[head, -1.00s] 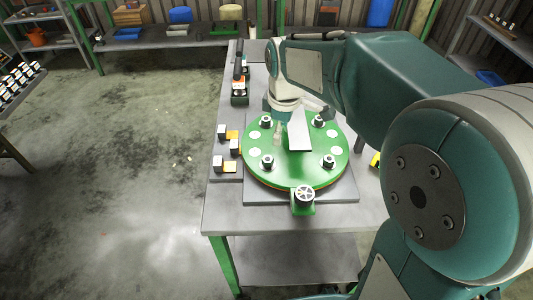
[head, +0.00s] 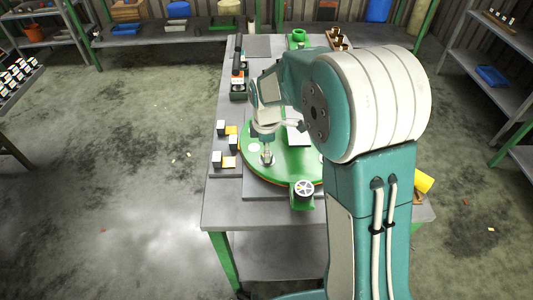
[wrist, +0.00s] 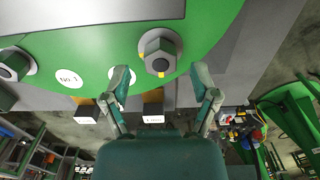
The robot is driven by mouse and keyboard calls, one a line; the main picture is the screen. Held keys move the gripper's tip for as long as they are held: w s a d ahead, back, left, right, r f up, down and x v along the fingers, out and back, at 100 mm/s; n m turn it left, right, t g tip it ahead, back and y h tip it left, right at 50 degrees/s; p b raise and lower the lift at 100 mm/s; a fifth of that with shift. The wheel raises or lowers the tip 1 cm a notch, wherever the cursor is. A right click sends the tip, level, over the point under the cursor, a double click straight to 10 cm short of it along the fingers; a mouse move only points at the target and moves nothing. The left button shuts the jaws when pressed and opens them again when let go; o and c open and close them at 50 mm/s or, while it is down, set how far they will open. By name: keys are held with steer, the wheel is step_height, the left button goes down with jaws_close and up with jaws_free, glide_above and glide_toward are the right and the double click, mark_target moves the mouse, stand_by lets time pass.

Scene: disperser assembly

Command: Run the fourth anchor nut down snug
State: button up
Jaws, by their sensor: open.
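The round green plate (head: 285,173) lies on the workbench, partly hidden by my arm. A hex anchor nut (wrist: 158,54) sits on it with yellow marks beside it in the wrist view. In the head view this looks like the front-left nut (head: 267,159). My gripper (wrist: 160,80) is open and empty; its two fingers are spread to either side just short of the nut, not around it. In the head view my gripper (head: 267,146) is directly above that nut. A second nut (wrist: 14,66) shows at the left of the wrist view. The right-hand nuts are hidden by my arm.
A green fitting with a white handwheel (head: 303,188) stands at the plate's front edge. Small white-faced blocks with orange parts (head: 217,158) line the bench's left side. A raised grey plate (wrist: 90,12) lies on the green plate. The bench's front-left corner (head: 222,215) is clear.

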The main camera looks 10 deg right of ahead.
steer(key=shift+f, duration=1.1)
jaws_close()
steer(key=shift+m, duration=0.4)
steer(key=m, duration=0.3)
steer(key=shift+m, duration=0.4)
steer(key=m, duration=1)
steer(key=shift+m, duration=0.4)
steer(key=m, duration=0.4)
steer(key=shift+s+m, duration=0.1)
steer(key=shift+m, duration=0.2)
